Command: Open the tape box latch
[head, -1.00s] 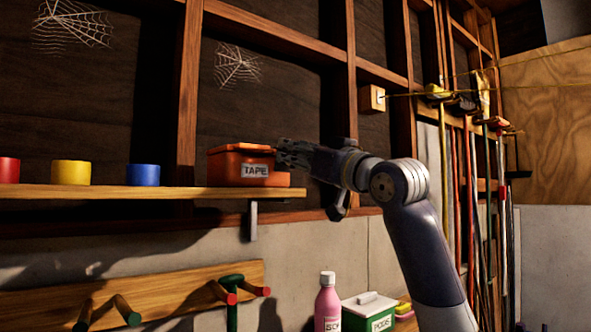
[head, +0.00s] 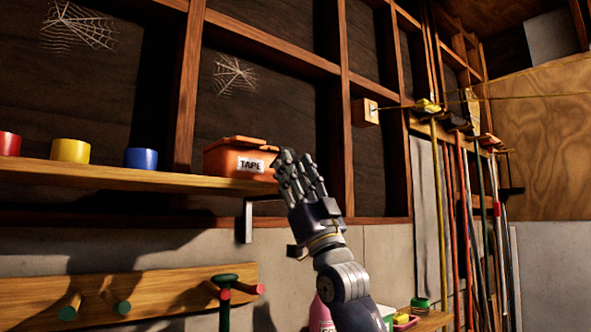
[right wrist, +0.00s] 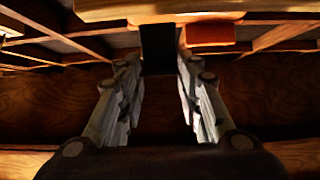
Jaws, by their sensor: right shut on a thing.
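The orange tape box (head: 225,158), with a white label reading TAPE, sits on the wooden shelf in the head view. Its lid looks down; I cannot make out the latch. My right gripper (head: 300,160) points up just right of the box, in front of the shelf's end, and overlaps its right edge in the picture. In the right wrist view its fingers (right wrist: 160,75) flank a dark flat thing (right wrist: 158,50), which I cannot identify. An orange patch (right wrist: 210,35), likely the box, lies to the right of it. My left gripper is not in view.
Red, yellow (head: 71,150) and blue (head: 141,158) rolls stand along the shelf (head: 120,178). A metal bracket (head: 248,220) is under it. Below are a peg rack (head: 150,295) and a pink bottle (head: 321,315). Long-handled tools hang at the right.

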